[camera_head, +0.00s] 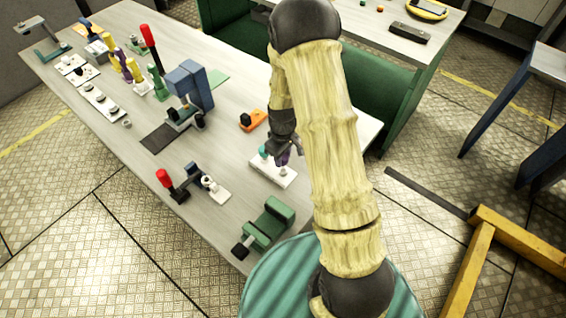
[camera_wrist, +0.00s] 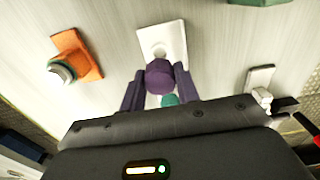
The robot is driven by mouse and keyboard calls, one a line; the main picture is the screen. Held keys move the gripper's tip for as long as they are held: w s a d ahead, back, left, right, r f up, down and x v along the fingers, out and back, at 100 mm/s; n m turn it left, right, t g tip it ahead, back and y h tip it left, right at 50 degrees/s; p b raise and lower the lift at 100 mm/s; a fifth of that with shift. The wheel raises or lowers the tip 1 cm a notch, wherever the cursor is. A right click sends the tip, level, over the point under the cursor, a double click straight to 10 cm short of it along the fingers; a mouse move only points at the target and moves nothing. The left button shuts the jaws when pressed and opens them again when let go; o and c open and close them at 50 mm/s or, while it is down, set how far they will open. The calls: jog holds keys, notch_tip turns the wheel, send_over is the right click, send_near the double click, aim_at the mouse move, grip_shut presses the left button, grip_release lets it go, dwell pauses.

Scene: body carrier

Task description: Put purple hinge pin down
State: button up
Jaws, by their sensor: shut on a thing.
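The purple hinge pin (camera_wrist: 159,75) shows its rounded purple top between the two dark purple fingers of my gripper (camera_wrist: 159,86) in the wrist view. My gripper is shut on it. In the head view, my gripper (camera_head: 284,150) is low over a white plate (camera_head: 262,167) near the table's right side. The white plate also shows in the wrist view (camera_wrist: 176,31), just beyond the pin. A teal piece (camera_wrist: 170,100) is partly hidden by the gripper; it stands on the plate in the head view (camera_head: 264,152). I cannot tell whether the pin touches the plate.
An orange block with a dark knob (camera_head: 252,120) lies behind the plate. A green clamp-like tool (camera_head: 265,226) is in front, and a red-handled toggle clamp (camera_head: 176,186) is left. A blue press (camera_head: 190,88) stands farther back. Bare table lies between them.

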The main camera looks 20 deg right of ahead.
jog(key=shift+s, duration=0.1)
jog(key=shift+f, duration=0.35)
jog(key=shift+f+p, duration=0.5)
jog(key=shift+f, duration=1.2)
jog(key=shift+f, duration=0.15)
jog(key=o, duration=1)
jog(key=shift+o, duration=0.2)
